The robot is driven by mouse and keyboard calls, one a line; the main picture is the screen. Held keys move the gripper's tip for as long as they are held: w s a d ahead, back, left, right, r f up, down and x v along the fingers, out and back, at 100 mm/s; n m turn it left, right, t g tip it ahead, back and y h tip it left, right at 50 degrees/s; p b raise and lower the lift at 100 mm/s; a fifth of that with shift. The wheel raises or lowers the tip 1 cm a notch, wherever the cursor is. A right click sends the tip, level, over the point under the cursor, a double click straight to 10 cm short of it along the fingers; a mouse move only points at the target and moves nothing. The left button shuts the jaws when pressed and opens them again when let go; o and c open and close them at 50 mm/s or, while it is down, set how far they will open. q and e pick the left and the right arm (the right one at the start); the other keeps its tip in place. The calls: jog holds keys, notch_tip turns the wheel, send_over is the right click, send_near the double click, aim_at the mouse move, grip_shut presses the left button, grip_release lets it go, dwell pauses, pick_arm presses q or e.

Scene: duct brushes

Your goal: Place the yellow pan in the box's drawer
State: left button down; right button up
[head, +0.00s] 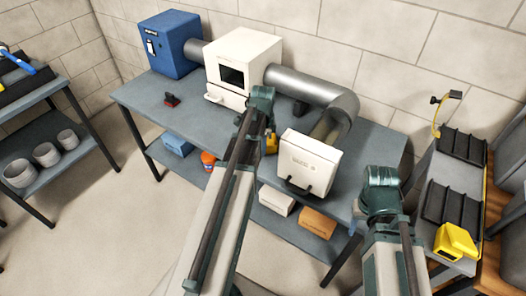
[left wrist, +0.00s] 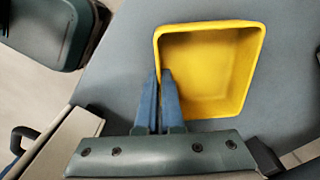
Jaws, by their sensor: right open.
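The yellow pan (head: 271,144) is on the grey bench, mostly hidden behind my left gripper in the head view. In the left wrist view the pan (left wrist: 215,70) is open-topped and empty. My left gripper (left wrist: 162,75) has its blue fingers close together at the pan's left wall, one on each side, pinching it. A white box (head: 243,60) with a dark window stands at the back of the bench; a white drawer-like front with a handle (head: 213,98) is at its lower left. My right gripper (head: 382,178) is over the bench's right end, its fingers hidden and nothing visible in it.
A pale box with a black handle (head: 308,162) stands on the bench right of the pan, by the bent grey duct (head: 320,88). A blue unit (head: 168,45) stands at the back left. A small red-black item (head: 171,100) lies on the open left bench top. A cart stands right.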

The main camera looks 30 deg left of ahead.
pick_arm(q)
jog(key=shift+f, duration=0.1)
jog(key=c, duration=1.1)
grip_release()
jog(key=shift+o, duration=0.2)
